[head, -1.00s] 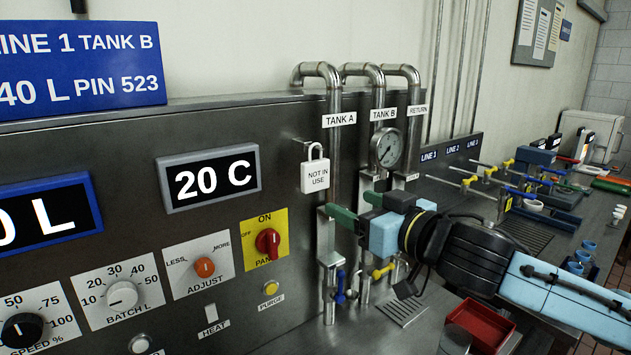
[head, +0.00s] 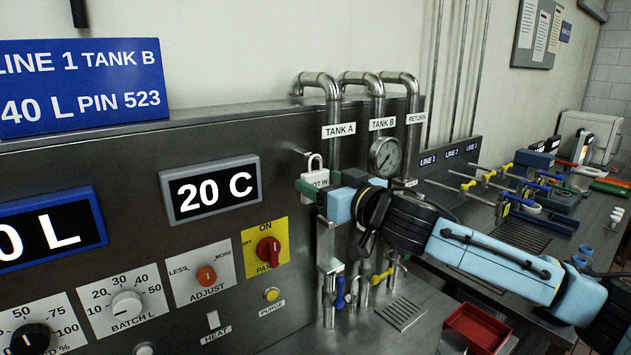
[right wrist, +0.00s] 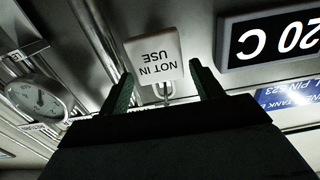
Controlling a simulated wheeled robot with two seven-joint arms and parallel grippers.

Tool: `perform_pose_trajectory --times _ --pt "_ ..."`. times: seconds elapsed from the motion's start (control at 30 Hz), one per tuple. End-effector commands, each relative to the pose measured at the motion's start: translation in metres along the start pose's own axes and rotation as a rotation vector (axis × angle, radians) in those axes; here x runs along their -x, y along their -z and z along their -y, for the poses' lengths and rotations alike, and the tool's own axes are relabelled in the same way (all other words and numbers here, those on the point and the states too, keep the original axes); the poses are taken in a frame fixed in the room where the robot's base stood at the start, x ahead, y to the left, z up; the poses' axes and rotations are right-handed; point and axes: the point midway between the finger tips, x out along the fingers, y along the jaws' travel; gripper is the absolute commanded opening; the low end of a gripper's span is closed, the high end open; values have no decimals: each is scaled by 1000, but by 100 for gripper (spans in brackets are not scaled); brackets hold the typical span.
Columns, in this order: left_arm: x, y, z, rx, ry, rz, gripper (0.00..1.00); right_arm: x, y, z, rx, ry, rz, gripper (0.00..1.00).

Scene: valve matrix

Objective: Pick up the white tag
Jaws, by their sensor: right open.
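The white tag (head: 314,183) reads "NOT IN USE" and hangs by its loop from a peg on the steel panel, left of the TANK A pipe. My right gripper (head: 321,189) is at the tag and covers part of its lower half in the head view. In the right wrist view the tag (right wrist: 155,57) shows upside down, ahead of and between the two green fingertips of my right gripper (right wrist: 164,80). The fingers stand apart, with a gap on each side of the tag. My left gripper is not in view.
The TANK A pipe (head: 333,110) and a pressure gauge (head: 385,154) stand close to the right of the tag. The 20 C display (head: 211,189) and a red knob (head: 268,250) are on the panel to the left. A red tray (head: 476,328) lies on the bench below.

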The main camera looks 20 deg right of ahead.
Motion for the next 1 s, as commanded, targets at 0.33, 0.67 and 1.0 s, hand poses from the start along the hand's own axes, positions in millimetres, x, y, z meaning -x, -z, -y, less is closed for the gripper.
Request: perform_pose_trajectory --times 0.33,0.67,1.0 --pt "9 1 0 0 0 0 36 -30 1 -1 0 0 0 65" --pt "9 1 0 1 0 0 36 -30 0 -1 0 0 0 46" --pt "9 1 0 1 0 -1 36 -30 1 -1 0 0 0 32"
